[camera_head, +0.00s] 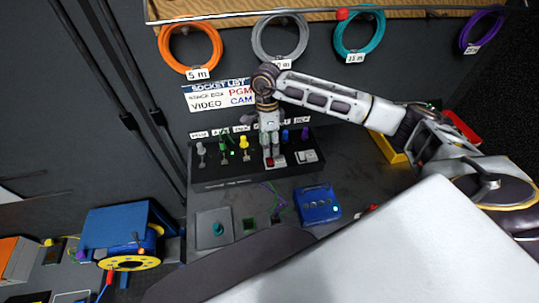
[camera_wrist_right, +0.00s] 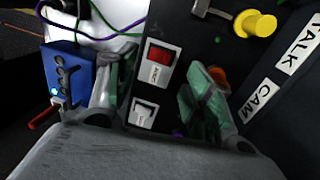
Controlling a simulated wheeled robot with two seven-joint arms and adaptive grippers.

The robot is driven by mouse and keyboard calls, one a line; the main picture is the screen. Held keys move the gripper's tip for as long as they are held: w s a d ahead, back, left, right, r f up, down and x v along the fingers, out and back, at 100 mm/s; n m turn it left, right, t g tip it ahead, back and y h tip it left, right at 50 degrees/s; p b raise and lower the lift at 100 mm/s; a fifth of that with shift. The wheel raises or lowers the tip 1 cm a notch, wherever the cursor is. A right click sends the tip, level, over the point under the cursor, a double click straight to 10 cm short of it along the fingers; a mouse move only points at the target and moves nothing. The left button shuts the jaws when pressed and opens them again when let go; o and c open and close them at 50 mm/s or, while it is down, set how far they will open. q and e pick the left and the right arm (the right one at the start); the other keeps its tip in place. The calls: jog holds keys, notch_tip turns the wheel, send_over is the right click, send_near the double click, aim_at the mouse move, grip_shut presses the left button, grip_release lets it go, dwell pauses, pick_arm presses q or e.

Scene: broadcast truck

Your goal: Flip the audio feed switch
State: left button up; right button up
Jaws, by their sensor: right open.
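A black control panel (camera_head: 240,161) on the bench carries two rocker switches. The red switch (camera_head: 275,161) sits under my right gripper (camera_head: 271,150); in the right wrist view the red switch (camera_wrist_right: 158,63) lies between the fingers. The switch labels are too small to read, so I cannot tell which is the audio feed. My right gripper (camera_wrist_right: 160,92) points down, open, with nothing between its fingertips. My left gripper is not in view.
An orange knob (camera_wrist_right: 217,74) is close behind one finger. A blue box (camera_head: 318,205) with cables stands in front of the panel.

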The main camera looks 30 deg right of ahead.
aim_at(270, 161)
jog(key=shift+s+a+f+p, duration=0.1)
jog(key=shift+s+f+p, duration=0.1)
jog(key=shift+f, duration=1.25)
jog(key=shift+s+f+p, duration=0.1)
jog(key=shift+s+f, duration=0.1)
jog(key=shift+f, duration=1.2)
jog(key=shift+c, duration=0.3)
